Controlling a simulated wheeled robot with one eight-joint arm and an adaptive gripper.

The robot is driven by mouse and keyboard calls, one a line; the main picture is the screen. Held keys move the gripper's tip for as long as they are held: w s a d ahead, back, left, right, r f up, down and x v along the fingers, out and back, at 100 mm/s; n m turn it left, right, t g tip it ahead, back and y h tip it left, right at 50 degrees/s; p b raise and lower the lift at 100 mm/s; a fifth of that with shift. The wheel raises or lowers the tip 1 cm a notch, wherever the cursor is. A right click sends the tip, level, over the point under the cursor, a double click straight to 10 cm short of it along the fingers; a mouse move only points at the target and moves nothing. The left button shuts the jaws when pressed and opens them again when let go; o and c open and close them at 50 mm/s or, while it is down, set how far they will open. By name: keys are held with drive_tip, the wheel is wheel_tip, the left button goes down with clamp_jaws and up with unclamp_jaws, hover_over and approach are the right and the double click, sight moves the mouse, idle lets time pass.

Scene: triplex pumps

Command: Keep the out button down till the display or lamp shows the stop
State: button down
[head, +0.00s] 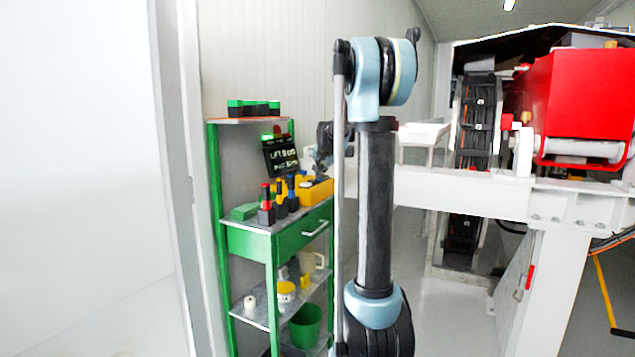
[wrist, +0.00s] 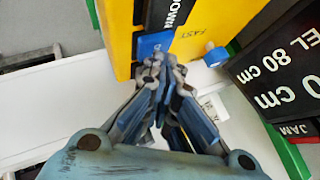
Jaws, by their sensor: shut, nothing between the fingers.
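A blue patch (wrist: 155,44) lies beside the DOWN label, and a blue knob (wrist: 216,57) sits at the box's right side. No OUT label is readable. My gripper (wrist: 155,68) is shut and empty, its tips over the box's lower edge by the blue patch; I cannot tell whether they press anything. The black display (wrist: 275,75) shows "EL 80 cm" and "0 cm", partly cut off, with a red JAM field (wrist: 297,130) below. It also shows in the head view (head: 280,156).
The yellow box (head: 317,191) stands on a green shelf unit (head: 270,245) with several dark holders and a green block (head: 244,211). My arm hides part of the shelf's right side. A white frame (head: 470,192) with a red machine (head: 585,105) stands right.

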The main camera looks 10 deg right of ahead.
drive_tip(key=shift+r, duration=0.9)
drive_tip(key=shift+r, duration=2.55)
drive_tip(key=n+g, duration=0.2)
approach(321, 179)
drive_tip(key=s+f, duration=0.2)
drive_tip(key=s, duration=0.7)
drive_tip(key=s+f+n+g, duration=0.1)
drive_tip(key=s+f+n, duration=0.1)
drive_tip(key=s+f, duration=0.6)
drive_tip(key=s+f+n+g, duration=0.2)
drive_tip(key=s+f, duration=0.7)
drive_tip(key=s, duration=1)
drive_tip(key=s+a+f+n+g, duration=0.1)
drive_tip(key=s+f+n+g, duration=0.1)
drive_tip(key=s+f, duration=0.7)
drive_tip(key=s+n, duration=0.1)
drive_tip(key=s, duration=0.4)
